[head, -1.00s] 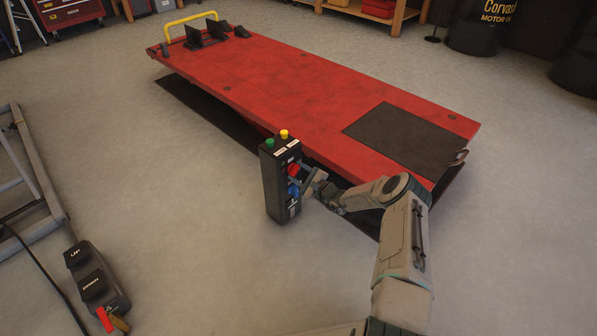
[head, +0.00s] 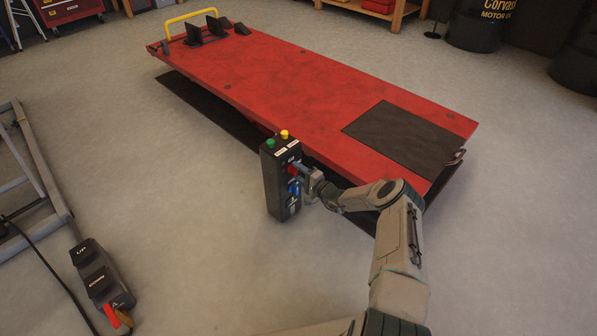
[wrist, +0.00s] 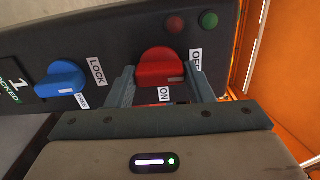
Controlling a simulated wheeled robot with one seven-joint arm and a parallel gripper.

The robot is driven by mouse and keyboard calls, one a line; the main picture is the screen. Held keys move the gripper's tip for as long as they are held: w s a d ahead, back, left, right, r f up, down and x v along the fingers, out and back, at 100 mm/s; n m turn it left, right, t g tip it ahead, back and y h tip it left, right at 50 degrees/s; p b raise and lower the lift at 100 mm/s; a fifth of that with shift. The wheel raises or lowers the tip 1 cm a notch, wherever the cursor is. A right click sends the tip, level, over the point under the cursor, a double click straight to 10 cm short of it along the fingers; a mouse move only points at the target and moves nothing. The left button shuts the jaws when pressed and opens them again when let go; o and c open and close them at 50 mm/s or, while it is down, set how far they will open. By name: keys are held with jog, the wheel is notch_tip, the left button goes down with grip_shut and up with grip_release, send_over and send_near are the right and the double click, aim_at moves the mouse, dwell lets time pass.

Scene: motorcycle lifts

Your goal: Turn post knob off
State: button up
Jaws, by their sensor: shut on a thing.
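The control post (head: 277,182) is a dark upright box beside the red lift. Its red knob (wrist: 160,68) sits between an ON label and an OFF label in the wrist view. In that view the white mark on the knob is at its lower right, near ON. My gripper (wrist: 160,82) has one finger on each side of the red knob and is shut on it. In the head view my gripper (head: 303,172) is at the post's right face and partly hides the knob.
A blue knob (wrist: 62,80) with LOCK and FREE labels sits left of the red knob. Green and yellow buttons top the post. The red lift platform (head: 300,90) stands behind. A pedal unit (head: 100,280) lies on the floor at left.

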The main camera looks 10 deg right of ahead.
jog(key=shift+n, duration=0.3)
jog(key=o, duration=1)
jog(key=p+v, duration=0.4)
jog(key=v, duration=0.9)
jog(key=shift+s+d, duration=0.25)
jog(key=shift+s, duration=0.1)
